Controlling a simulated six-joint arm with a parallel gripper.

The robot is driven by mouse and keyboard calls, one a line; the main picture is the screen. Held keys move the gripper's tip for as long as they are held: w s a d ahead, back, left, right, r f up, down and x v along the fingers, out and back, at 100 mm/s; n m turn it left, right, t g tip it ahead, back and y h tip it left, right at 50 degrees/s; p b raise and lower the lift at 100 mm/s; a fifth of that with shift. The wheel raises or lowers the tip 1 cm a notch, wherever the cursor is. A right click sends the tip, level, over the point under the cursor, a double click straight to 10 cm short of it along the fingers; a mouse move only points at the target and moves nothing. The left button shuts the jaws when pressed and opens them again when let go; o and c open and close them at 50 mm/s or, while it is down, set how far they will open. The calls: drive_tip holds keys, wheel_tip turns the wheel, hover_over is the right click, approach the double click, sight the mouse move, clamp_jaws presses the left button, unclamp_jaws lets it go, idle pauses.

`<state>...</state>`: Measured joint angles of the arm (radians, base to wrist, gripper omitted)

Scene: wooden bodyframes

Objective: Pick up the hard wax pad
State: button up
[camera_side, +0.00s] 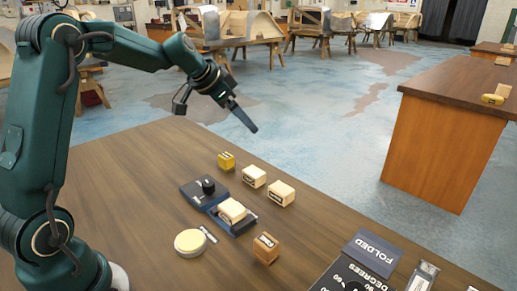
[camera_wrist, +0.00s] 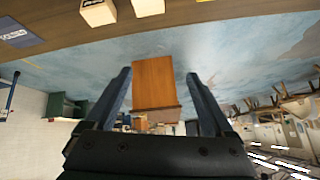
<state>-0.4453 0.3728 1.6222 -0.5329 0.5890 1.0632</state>
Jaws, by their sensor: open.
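Several small items sit on the brown table, and I cannot tell for sure which is the hard wax pad. A round pale-yellow disc (camera_side: 191,242) lies flat at the front left. A cream block (camera_side: 232,211) rests on a dark blue tray (camera_side: 244,227). Two cream blocks, one (camera_side: 253,176) and another (camera_side: 281,193), stand behind, with a yellow block (camera_side: 226,160) to their left. A brown block (camera_side: 266,248) stands nearer. My gripper (camera_side: 250,128) is high above the table's far edge, apart from everything. Its fingers (camera_wrist: 158,76) are spread and empty in the wrist view.
A dark base with a black knob (camera_side: 208,186) adjoins the tray. A thin light stick (camera_side: 209,234) lies by the disc. A dark panel marked FOLDED (camera_side: 372,254) is at the front right. A wooden counter (camera_side: 440,150) stands beyond, also seen in the wrist view (camera_wrist: 155,85).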

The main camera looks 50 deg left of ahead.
drive_tip(key=n, duration=0.2)
hover_over(225, 156)
drive_tip(key=d, duration=0.4)
wheel_tip(225, 156, down, 6)
drive_tip(key=shift+n+g, duration=0.5)
drive_tip(key=shift+g, duration=0.4)
drive_tip(key=a+f, duration=0.1)
drive_tip(key=f, duration=0.1)
drive_tip(key=s+a+f, duration=0.1)
drive_tip(key=f, duration=0.1)
drive_tip(key=s+a+f, duration=0.1)
drive_tip(key=a+f, duration=0.1)
drive_tip(key=shift+a+f, duration=0.1)
drive_tip(key=shift+f, duration=0.1)
drive_tip(key=shift+x, duration=2.3)
clamp_jaws()
drive_tip(key=shift+r, duration=0.1)
